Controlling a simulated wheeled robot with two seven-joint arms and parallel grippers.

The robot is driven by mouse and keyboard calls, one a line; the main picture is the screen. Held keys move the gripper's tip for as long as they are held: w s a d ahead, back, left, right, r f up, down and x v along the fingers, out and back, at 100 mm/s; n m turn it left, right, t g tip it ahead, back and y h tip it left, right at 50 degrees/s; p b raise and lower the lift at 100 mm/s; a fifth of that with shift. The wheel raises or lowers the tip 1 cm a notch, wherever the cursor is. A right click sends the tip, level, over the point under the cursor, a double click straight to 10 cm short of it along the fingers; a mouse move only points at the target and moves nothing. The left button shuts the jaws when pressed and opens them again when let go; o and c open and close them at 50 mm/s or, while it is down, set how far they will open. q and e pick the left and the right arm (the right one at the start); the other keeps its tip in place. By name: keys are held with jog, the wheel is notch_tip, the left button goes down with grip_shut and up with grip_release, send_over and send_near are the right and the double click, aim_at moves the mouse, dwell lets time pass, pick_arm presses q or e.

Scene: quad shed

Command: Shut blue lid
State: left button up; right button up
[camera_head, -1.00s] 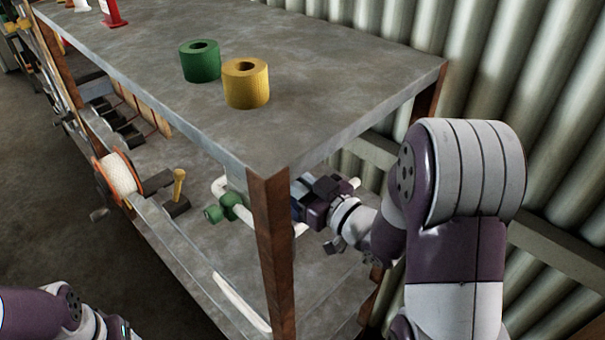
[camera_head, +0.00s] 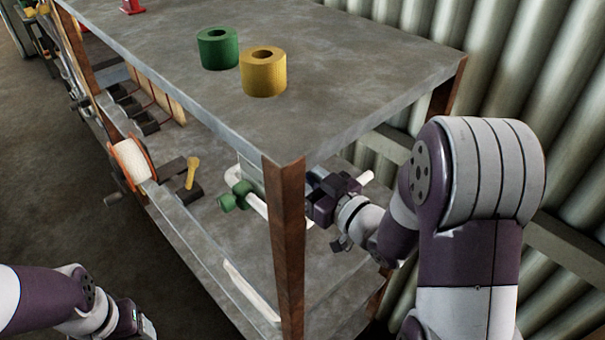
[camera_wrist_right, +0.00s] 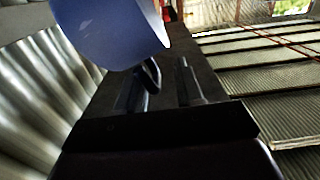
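The blue lid (camera_wrist_right: 110,30) shows as a smooth rounded blue panel at the top of the right wrist view, beyond the fingers. In the head view I cannot make it out; the brown shelf post hides that area. My right gripper (camera_head: 318,200) is under the shelf top, just right of the post.
The grey shelf top (camera_head: 370,85) carries a green roll (camera_head: 218,58) and a yellow roll (camera_head: 264,82). The brown post (camera_head: 288,250) stands close left of my right gripper. White pipe with a green valve (camera_head: 232,198) and a cord spool (camera_head: 130,160) are on the lower level. Corrugated wall is at right.

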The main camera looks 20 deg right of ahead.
jog(key=shift+s+r, duration=0.1)
jog(key=v, duration=1.2)
jog(key=shift+s, duration=0.25)
jog(key=shift+d, duration=0.15)
